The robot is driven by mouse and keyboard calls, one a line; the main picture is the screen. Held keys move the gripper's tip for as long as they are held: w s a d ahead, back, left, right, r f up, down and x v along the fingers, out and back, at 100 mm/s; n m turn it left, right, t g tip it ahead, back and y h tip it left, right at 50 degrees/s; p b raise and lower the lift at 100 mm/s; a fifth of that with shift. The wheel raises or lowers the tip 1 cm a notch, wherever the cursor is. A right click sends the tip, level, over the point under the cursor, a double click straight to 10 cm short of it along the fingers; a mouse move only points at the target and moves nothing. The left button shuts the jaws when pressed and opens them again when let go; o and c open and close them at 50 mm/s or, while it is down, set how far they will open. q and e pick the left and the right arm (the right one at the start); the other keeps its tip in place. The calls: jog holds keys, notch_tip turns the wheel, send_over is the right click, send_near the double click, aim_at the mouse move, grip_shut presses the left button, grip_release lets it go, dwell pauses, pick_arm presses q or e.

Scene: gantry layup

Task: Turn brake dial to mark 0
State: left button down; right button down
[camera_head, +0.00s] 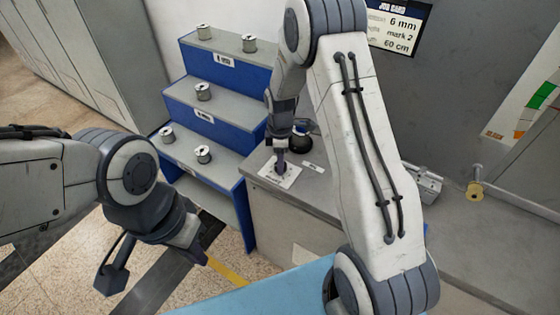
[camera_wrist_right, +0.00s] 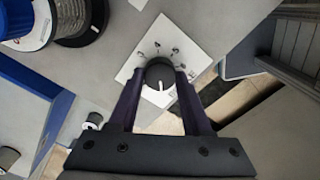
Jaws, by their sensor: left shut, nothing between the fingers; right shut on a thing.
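The brake dial (camera_wrist_right: 160,74) is a dark round knob with a white pointer line, set on a white plate (camera_wrist_right: 190,50) with printed marks around its upper side. My right gripper (camera_wrist_right: 159,88) has one finger on each side of the knob and is shut on it. The white line shows on the knob's lower half in the wrist view; the marks are too small to read surely. In the head view my right gripper (camera_head: 280,166) points down at the plate (camera_head: 290,178) and hides the knob. My left gripper (camera_head: 197,254) is shut and empty, above the floor at left.
A blue stepped rack (camera_head: 235,122) with several spools (camera_head: 203,92) stands behind. A dark spool (camera_head: 300,140) sits close to the plate. A job card (camera_head: 398,25) reads 6 mm, mark 2, 60 cm. A yellow-ended peg (camera_head: 475,190) is at right.

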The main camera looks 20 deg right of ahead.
dwell(0.5)
jog(key=shift+c, duration=1.7)
grip_release()
notch_tip(320, 180, up, 11)
jog(key=b, duration=0.1)
jog(key=shift+f, duration=0.2)
jog(key=s+a+r+m, duration=0.2)
jog(key=s+a+r, duration=0.2)
jog(key=s+a, duration=0.5)
jog(key=s+a+r+m, duration=0.25)
jog(key=s+a, duration=0.35)
jog(key=s, duration=0.5)
jog(key=s+m+y, duration=0.1)
jog(key=s+m, duration=0.1)
jog(key=s, duration=0.7)
jog(key=shift+a, duration=0.15)
